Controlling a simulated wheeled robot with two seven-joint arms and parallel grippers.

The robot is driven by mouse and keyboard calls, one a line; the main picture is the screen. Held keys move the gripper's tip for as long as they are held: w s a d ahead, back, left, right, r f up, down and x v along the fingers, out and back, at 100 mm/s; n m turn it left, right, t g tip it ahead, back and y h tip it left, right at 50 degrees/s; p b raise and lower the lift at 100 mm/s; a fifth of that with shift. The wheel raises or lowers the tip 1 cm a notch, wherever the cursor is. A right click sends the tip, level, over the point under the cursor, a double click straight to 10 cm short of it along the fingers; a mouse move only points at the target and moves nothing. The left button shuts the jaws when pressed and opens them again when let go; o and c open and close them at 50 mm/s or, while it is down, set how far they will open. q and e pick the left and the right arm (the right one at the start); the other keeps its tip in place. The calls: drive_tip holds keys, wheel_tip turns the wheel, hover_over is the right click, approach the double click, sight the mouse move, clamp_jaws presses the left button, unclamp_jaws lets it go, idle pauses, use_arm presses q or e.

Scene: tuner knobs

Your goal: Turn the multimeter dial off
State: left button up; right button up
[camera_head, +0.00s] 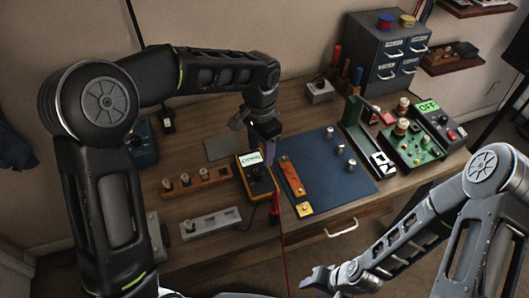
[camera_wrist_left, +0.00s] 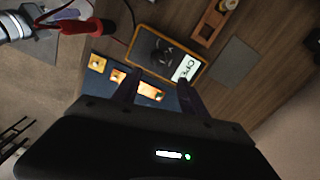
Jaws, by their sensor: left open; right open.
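The multimeter (camera_head: 256,176) is yellow-edged with a dark face and a pale lit display, and lies on the table left of the blue mat. Its dark round dial (camera_wrist_left: 163,52) shows in the left wrist view, beside the lit display (camera_wrist_left: 185,69). The dial's exact setting is too small to read. My left gripper (camera_head: 268,145) is above the far end of the multimeter, pointing down, open and empty. In the left wrist view its fingers (camera_wrist_left: 158,92) are apart, with the multimeter beyond them. My right gripper (camera_head: 318,278) is low in front of the table, open and away from the multimeter.
A red probe (camera_head: 275,204) with a cable is near the multimeter's front end. The blue mat (camera_head: 345,178) holds small knobs and an orange strip (camera_head: 291,178). A wooden knob rack (camera_head: 197,183) stands left. A green board (camera_head: 411,147) and drawer cabinet (camera_head: 385,50) are right and behind.

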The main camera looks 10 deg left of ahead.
sight(258, 172)
use_arm(q)
drive_tip(key=shift+s+a+r, duration=0.35)
drive_tip(key=shift+s+a, duration=0.3)
drive_tip(key=shift+s, duration=0.15)
drive_tip(key=shift+s+d, duration=0.15)
drive_tip(key=shift+d, duration=0.1)
drive_tip(key=shift+d+f, duration=0.1)
drive_tip(key=shift+d, duration=0.1)
drive_tip(key=shift+w+f, duration=0.2)
drive_tip(key=shift+f, duration=0.05)
drive_tip(key=shift+s+f+p, duration=0.1)
drive_tip(key=shift+f+p, duration=0.7)
drive_tip(key=shift+f, duration=2.8)
use_arm(e)
drive_tip(key=shift+s+r, duration=0.85)
drive_tip(key=shift+r, duration=0.05)
use_arm(q)
drive_tip(key=shift+c, duration=0.5)
clamp_jaws()
